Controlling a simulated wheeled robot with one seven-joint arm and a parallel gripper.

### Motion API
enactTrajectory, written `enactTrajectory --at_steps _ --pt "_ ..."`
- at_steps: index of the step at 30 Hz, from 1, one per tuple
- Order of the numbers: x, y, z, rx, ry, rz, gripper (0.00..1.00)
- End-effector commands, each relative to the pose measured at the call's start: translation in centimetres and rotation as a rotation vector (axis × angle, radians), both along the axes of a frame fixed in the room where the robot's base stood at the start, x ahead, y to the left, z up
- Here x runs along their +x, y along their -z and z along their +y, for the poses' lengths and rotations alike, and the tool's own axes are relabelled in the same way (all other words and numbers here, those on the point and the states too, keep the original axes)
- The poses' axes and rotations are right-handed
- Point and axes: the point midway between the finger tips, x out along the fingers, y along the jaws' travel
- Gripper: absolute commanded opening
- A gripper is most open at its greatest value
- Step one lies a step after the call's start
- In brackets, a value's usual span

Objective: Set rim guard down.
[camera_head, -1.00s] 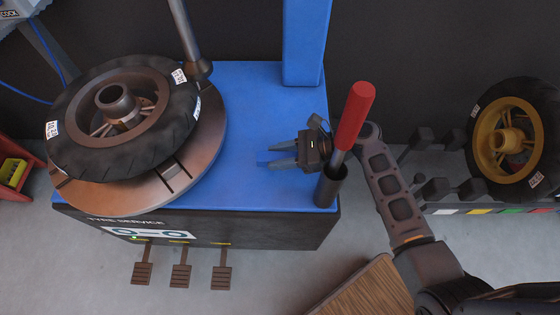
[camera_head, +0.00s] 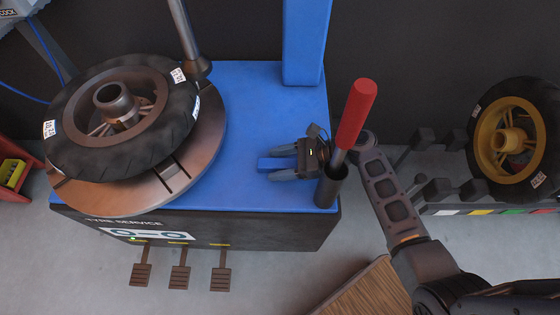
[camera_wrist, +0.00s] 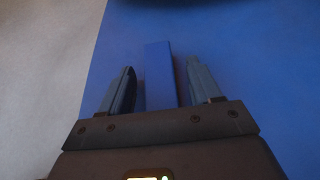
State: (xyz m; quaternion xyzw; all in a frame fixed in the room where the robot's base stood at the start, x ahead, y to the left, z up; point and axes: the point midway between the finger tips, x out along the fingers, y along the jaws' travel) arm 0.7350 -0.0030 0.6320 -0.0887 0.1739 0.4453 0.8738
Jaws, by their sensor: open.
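The rim guard, a small blue block (camera_head: 272,163), lies on the blue top of the tyre changer (camera_head: 250,110), near its right end. It is almost the same blue as the surface. My gripper (camera_head: 270,164) is low over the top, with its fingers pointing left on either side of the guard. In the wrist view the guard (camera_wrist: 160,76) stands between the two open fingers (camera_wrist: 160,82), with a gap on each side. The guard's near end is hidden by the gripper body.
A red-handled tool (camera_head: 355,112) stands in a dark cup (camera_head: 331,186) close to my gripper's right. A tyre on a rim (camera_head: 125,110) rests on the turntable (camera_head: 205,160) at left. A blue column (camera_head: 306,45) rises behind. The blue top between turntable and gripper is clear.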

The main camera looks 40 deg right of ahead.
Motion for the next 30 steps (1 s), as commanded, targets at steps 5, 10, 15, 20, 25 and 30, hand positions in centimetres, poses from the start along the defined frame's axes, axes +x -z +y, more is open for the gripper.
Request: enactTrajectory --at_steps 5,10,15,20,25,30 --pt "0.0 -0.3 0.0 -0.001 0.000 -0.001 0.63" --pt "-1.0 -0.9 -1.5 0.000 0.003 0.000 0.63" --pt "-2.8 -2.3 -4.0 0.000 0.004 0.000 0.63" --pt "-4.6 -3.5 -6.4 0.000 0.004 0.000 0.63" --pt "-5.9 -4.3 -8.2 0.000 0.003 0.000 0.63" --pt "-6.5 -4.7 -8.9 0.000 0.000 0.000 0.63"
